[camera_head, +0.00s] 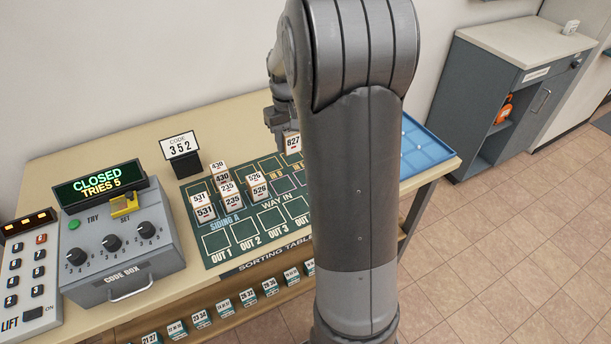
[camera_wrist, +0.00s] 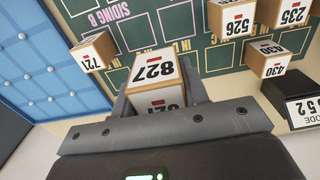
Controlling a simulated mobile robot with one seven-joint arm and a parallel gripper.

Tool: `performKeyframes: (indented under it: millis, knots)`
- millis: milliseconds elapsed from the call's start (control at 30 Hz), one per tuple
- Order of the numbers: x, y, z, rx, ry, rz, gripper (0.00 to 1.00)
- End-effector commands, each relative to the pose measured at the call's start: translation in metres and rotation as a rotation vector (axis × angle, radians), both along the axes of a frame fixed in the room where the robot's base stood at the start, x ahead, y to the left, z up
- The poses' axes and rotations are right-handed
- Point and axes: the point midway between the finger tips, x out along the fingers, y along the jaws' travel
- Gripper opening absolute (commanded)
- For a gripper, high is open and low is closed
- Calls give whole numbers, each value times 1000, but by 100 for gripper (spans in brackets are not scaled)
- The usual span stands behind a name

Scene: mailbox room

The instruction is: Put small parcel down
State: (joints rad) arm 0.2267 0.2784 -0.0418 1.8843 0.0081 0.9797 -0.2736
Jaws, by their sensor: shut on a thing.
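The small parcel marked 827 (camera_wrist: 154,69) is a brown box with white labels and sits between the jaws of my gripper (camera_wrist: 160,98) in the wrist view. It also shows in the head view (camera_head: 293,143), just left of my arm. My gripper is shut on it, over the green sorting mat (camera_head: 222,254). I cannot tell whether its underside touches the mat. My arm hides the right part of the mat in the head view. Parcel 721 (camera_wrist: 93,52) stands apart from it, by the Siding B lettering in the wrist view.
Several parcels, among them 526 (camera_head: 259,187) and 531 (camera_head: 204,212), stand on the mat's left part, some stacked. A code sign 352 (camera_head: 181,150), a code box (camera_head: 122,240) and a blue studded tray (camera_head: 425,150) share the table. The Out squares look empty.

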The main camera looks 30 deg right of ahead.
Motion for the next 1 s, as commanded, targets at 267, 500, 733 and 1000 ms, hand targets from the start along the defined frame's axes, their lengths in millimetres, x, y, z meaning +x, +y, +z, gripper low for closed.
performKeyframes:
  millis: [267,500,733,1000]
  knots:
    - [-71,-88,2,3,-2,-8,16]
    - [-100,-113,1,4,-3,-2,16]
    - [-76,-92,-21,6,1,4,16]
    - [-31,-53,-56,5,0,3,16]
